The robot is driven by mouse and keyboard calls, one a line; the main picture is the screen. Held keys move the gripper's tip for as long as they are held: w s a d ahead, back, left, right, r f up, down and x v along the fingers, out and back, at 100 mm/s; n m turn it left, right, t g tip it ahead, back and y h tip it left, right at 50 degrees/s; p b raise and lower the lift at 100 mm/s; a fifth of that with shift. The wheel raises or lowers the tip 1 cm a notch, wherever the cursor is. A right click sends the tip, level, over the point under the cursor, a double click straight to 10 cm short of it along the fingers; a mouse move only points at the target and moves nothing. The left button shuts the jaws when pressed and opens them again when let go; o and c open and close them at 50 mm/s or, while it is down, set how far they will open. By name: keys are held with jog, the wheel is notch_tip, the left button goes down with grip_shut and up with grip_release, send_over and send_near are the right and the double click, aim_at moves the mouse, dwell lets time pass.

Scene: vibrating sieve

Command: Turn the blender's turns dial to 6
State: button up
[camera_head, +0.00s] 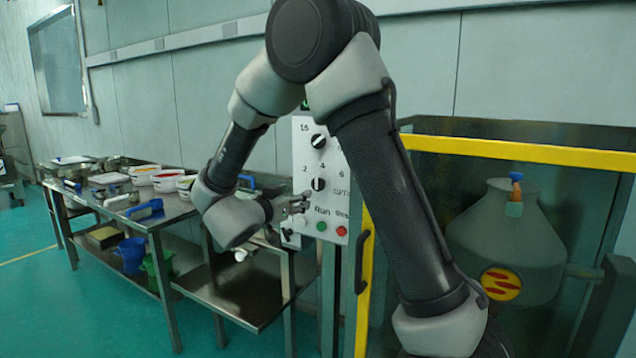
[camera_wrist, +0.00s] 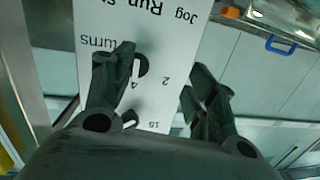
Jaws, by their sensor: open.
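The white control panel (camera_head: 306,160) faces me in the head view, with two black dials one above the other. The turns dial (camera_head: 318,184) is the lower one, with 2, 4 and 6 around it; its pointer setting is too small to read. My gripper (camera_head: 300,203) is open and empty by the panel's lower left part. In the wrist view the panel (camera_wrist: 155,25) appears upside down, and my gripper (camera_wrist: 158,72) spreads its fingers in front of it. The left finger partly hides the turns dial (camera_wrist: 142,66). I cannot tell whether a finger touches it.
Below the dials are a green button (camera_head: 321,227) and a red button (camera_head: 341,231). A yellow-framed enclosure (camera_head: 520,151) with a grey vessel (camera_head: 500,235) stands at the right. A metal table (camera_head: 185,207) with bowls and tools is at the left. Open floor lies at the lower left.

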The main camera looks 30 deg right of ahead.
aim_at(317, 183)
jog(key=shift+g+h, duration=0.4)
jog(key=shift+h, duration=0.5)
jog(key=d, duration=0.2)
jog(key=w+d+r, duration=0.1)
jog(key=d, duration=0.1)
jog(key=d+r, duration=0.1)
jog(key=d, duration=0.1)
jog(key=shift+w+d, duration=0.2)
jog(key=shift+d, duration=0.15)
jog(key=shift+w+d, duration=0.45)
jog(key=shift+d, duration=0.15)
jog(key=c, duration=1)
